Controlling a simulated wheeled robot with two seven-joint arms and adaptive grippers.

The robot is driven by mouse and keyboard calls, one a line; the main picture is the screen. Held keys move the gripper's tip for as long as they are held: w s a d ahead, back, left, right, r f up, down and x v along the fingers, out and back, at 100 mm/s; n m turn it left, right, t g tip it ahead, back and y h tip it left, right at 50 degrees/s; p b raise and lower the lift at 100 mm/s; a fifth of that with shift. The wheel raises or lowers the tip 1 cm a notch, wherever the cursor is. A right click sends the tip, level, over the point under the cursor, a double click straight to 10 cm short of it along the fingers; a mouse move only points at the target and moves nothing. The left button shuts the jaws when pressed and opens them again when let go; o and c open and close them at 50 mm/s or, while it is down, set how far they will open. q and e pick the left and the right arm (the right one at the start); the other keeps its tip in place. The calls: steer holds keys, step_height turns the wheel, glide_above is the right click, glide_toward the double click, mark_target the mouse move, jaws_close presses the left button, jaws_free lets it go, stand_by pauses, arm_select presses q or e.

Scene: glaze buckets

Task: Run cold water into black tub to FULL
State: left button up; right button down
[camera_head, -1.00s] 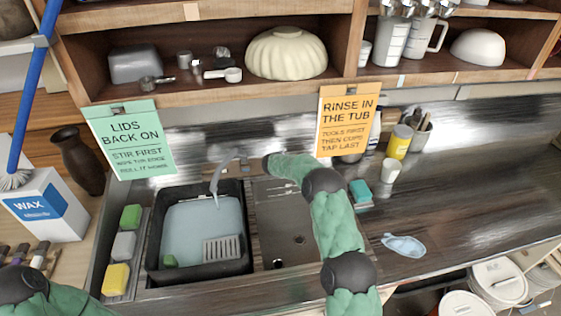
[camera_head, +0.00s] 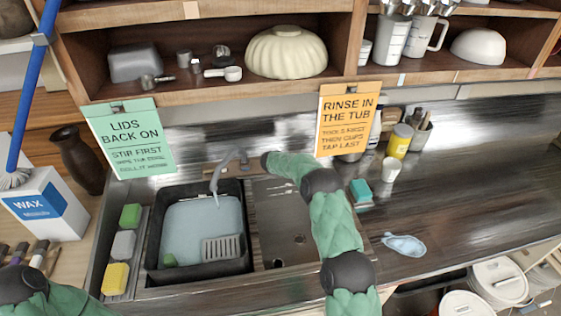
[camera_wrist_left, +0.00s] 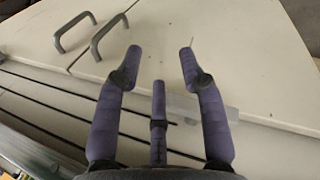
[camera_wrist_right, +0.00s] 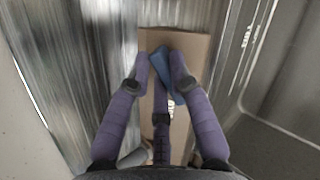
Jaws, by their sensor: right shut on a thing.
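The black tub (camera_head: 153,247) stands in the left part of the sink and holds pale water (camera_head: 190,228). A grey spout (camera_head: 216,178) curves over the tub's back edge. My right gripper (camera_wrist_right: 159,66) is shut on a blue tap handle (camera_wrist_right: 166,62) behind the sink. My left gripper (camera_wrist_left: 188,62) is open and empty, above pale cabinet doors. Its fingers are out of the head view.
A grey grate (camera_head: 222,248) and a small green piece (camera_head: 170,260) are in the tub. Several sponges (camera_head: 123,244) lie along its left side. The orange sign (camera_head: 347,120) hangs near my right arm. The counter on the right is mostly clear around a blue spoon rest (camera_head: 404,245).

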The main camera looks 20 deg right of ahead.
steer(key=m+g+b, duration=0.1)
steer(key=m, duration=0.3)
steer(key=shift+d+f, duration=0.1)
steer(key=shift+s+m+g+b, duration=0.15)
steer(key=shift+m+g+b, duration=0.45)
steer(key=shift+m, duration=0.9)
steer(key=c, duration=1.1)
jaws_free()
steer(key=v, duration=1.2)
